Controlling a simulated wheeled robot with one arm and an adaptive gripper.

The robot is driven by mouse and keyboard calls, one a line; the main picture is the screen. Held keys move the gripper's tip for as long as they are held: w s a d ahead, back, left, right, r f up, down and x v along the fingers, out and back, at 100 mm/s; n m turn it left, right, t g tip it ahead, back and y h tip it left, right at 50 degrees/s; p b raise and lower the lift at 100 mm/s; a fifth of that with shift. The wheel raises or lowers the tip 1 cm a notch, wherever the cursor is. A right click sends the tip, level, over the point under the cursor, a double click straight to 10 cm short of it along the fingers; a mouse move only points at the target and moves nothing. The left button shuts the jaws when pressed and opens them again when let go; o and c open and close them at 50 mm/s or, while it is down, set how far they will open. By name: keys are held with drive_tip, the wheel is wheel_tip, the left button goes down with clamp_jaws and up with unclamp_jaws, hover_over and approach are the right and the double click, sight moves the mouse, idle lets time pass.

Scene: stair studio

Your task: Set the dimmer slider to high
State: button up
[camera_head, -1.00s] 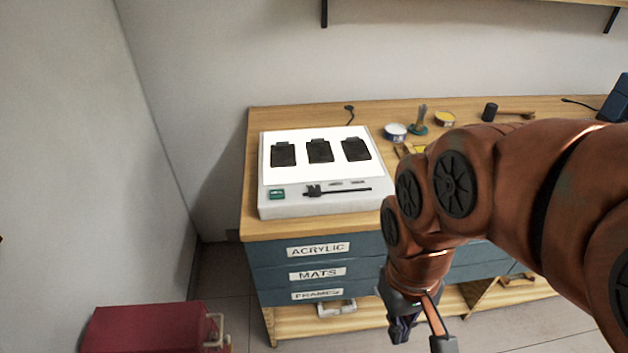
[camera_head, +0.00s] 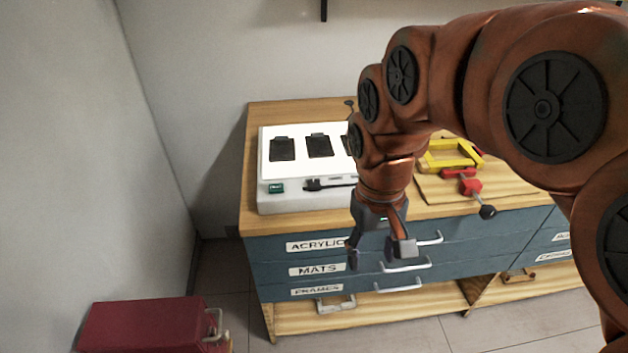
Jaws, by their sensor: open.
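The dimmer slider (camera_head: 313,185) is a black knob at the left part of a dark slot on the front face strip of a white light box (camera_head: 285,203). The slot's right end is hidden behind my arm. A green switch (camera_head: 276,188) sits left of the slider. My gripper (camera_head: 378,256) is open and empty, pointing down in front of the drawers, to the right of and lower in the picture than the slider. It is apart from the slider.
Dark rectangular pieces (camera_head: 282,149) lie on the lit panel. A yellow frame (camera_head: 449,155) and a red clamp (camera_head: 468,185) lie on the bench at right. Labelled blue drawers (camera_head: 317,268) with handles are below. A dark red case (camera_head: 140,325) stands at lower left.

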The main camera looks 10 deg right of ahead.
drive_tip(key=w+a+r+b, duration=0.1)
drive_tip(key=w+a+b, duration=0.1)
drive_tip(key=w, duration=1.4)
drive_tip(key=m+t+b, duration=0.1)
hover_over(315, 184)
drive_tip(key=shift+a+f, duration=0.1)
drive_tip(key=shift+f, duration=0.8)
drive_tip(key=shift+w+f+p, duration=0.15)
drive_tip(key=shift+f+p, duration=0.6)
drive_tip(key=shift+f, duration=3.15)
clamp_jaws()
